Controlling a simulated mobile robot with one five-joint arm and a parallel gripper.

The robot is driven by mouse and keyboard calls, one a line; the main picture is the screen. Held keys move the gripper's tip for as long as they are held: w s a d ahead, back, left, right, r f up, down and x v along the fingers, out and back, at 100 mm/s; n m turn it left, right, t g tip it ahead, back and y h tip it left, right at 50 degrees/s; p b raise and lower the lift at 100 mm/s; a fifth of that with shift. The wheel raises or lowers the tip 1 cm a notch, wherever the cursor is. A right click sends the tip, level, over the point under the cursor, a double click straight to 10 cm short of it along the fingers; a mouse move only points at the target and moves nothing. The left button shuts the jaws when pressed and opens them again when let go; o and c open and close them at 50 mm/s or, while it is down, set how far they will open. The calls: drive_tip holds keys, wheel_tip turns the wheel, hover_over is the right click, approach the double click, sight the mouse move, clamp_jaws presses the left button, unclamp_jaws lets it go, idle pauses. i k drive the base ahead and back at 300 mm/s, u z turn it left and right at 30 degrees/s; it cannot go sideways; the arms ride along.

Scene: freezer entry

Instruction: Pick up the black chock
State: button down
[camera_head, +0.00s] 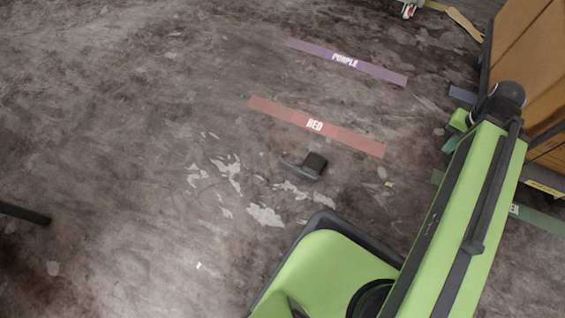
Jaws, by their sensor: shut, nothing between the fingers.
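The black chock (314,163) lies on the floor near the middle of the picture. It has a dark block at its right end and a low, greyer wedge reaching left. It sits just below the red strip, with bare floor around it. My green arm runs up the right side to a dark rounded joint, well to the right of the chock. I cannot make out my gripper's fingers past that joint. Nothing of mine touches the chock.
A red strip (276,109) and a purple strip (315,50) mark the floor. A brown wooden box (525,50) stands at the right edge, close to my arm. A dark bar (22,213) enters at the left. The left and middle floor is largely clear.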

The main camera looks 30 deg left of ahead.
sight(310, 171)
drive_tip(key=z, duration=1.25)
drive_tip(key=k, duration=0.1)
drive_tip(key=u, duration=2.75)
drive_tip(key=k, duration=0.7)
drive_tip(key=z, duration=0.2)
drive_tip(key=i, duration=0.7)
drive_tip(key=u, duration=0.15)
